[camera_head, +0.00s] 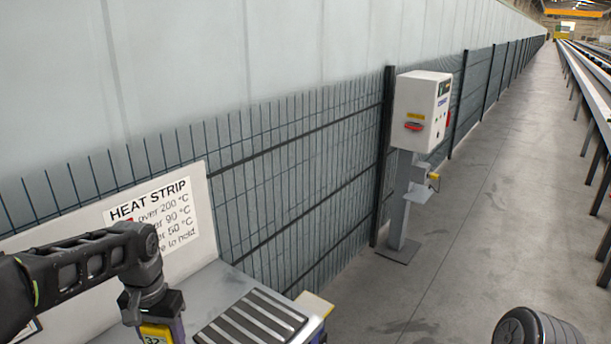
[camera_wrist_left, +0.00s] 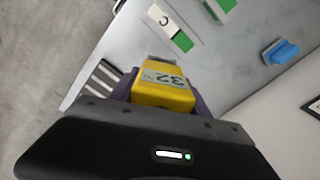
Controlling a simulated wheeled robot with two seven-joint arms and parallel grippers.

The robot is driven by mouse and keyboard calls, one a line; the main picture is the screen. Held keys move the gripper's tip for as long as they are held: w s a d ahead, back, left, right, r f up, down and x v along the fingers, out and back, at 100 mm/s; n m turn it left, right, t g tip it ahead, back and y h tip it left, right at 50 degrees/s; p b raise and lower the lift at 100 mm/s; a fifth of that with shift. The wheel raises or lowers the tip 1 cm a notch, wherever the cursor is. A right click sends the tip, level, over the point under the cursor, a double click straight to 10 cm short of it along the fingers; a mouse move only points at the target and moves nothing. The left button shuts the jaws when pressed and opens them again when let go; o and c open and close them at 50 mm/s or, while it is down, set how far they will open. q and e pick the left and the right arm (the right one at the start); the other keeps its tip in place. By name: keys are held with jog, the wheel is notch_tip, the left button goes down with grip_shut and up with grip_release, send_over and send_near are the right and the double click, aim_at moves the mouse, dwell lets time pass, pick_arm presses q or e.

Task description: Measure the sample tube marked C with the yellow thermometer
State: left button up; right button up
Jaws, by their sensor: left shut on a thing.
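My left gripper (camera_wrist_left: 165,85) is shut on the yellow thermometer (camera_wrist_left: 163,93), whose grey display reads 32. In the head view the left gripper (camera_head: 155,320) points down at the bottom edge, with the yellow thermometer (camera_head: 154,334) partly cut off. In the left wrist view, a white label marked C (camera_wrist_left: 164,18) with a green patch lies on the grey table just beyond the thermometer's far end. The thermometer looks apart from it. I cannot make out a tube at that label.
A second white-and-green piece (camera_wrist_left: 222,8) and a blue object (camera_wrist_left: 281,52) are on the table (camera_head: 190,285). A dark slatted rack (camera_head: 255,318) is at its right end. A HEAT STRIP sign (camera_head: 155,215) stands behind. A wire fence and control box (camera_head: 422,108) are farther back.

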pick_arm(q)
jog(key=w+d+f, duration=0.2)
jog(key=d, duration=0.3)
jog(key=w+d+f+n, duration=0.1)
jog(key=w+d+f, duration=0.1)
jog(key=d, duration=0.3)
jog(key=shift+d+f, duration=0.15)
jog(key=shift+f, duration=0.25)
